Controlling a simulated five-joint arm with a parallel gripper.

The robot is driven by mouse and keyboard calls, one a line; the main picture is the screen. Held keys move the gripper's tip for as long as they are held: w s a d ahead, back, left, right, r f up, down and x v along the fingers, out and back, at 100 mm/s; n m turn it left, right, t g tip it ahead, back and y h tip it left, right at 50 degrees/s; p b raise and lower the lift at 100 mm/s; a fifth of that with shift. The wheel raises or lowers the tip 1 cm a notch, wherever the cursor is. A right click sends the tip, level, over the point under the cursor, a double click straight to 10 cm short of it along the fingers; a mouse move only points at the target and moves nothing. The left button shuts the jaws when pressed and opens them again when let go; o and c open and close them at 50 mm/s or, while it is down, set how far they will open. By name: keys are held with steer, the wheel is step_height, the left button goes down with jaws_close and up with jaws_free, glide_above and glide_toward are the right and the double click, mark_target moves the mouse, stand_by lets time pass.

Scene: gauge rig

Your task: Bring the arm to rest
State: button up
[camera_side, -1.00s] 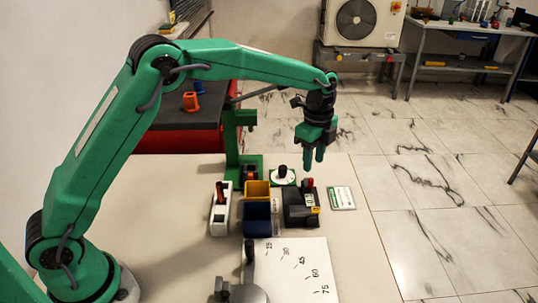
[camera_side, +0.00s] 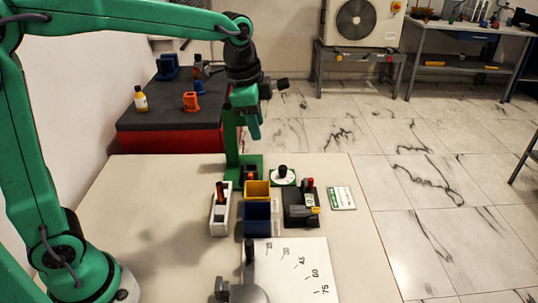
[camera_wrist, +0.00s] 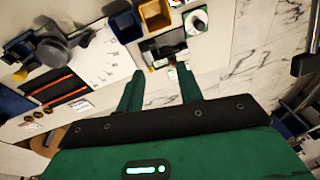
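My gripper (camera_side: 254,128) is raised above the table, fingers pointing down, in front of the green stand in the side view. In the wrist view my gripper (camera_wrist: 157,82) has its two green fingers well apart with nothing held between them. My arm is bent, with the forearm running across the top left of the side view.
On the pale table (camera_side: 140,210) stand a white holder (camera_side: 220,222), a yellow bin (camera_side: 257,189), a blue bin (camera_side: 257,216), a black device (camera_side: 297,212), a dial (camera_side: 284,176) and an angle-marked plate (camera_side: 305,262). A green stand (camera_side: 232,150) rises behind.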

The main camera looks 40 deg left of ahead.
steer(key=s+a+n+t, duration=0.1)
steer(key=s+n, duration=0.4)
steer(key=s, duration=0.5)
steer(key=s+a+f+n+t, duration=0.1)
steer(key=s+a+n, duration=0.3)
steer(key=s, duration=0.5)
steer(key=shift+s+a+f+n+t, duration=0.2)
steer(key=shift+s+n+t, duration=0.2)
steer(key=shift+n+t, duration=0.2)
steer(key=shift+c, duration=0.3)
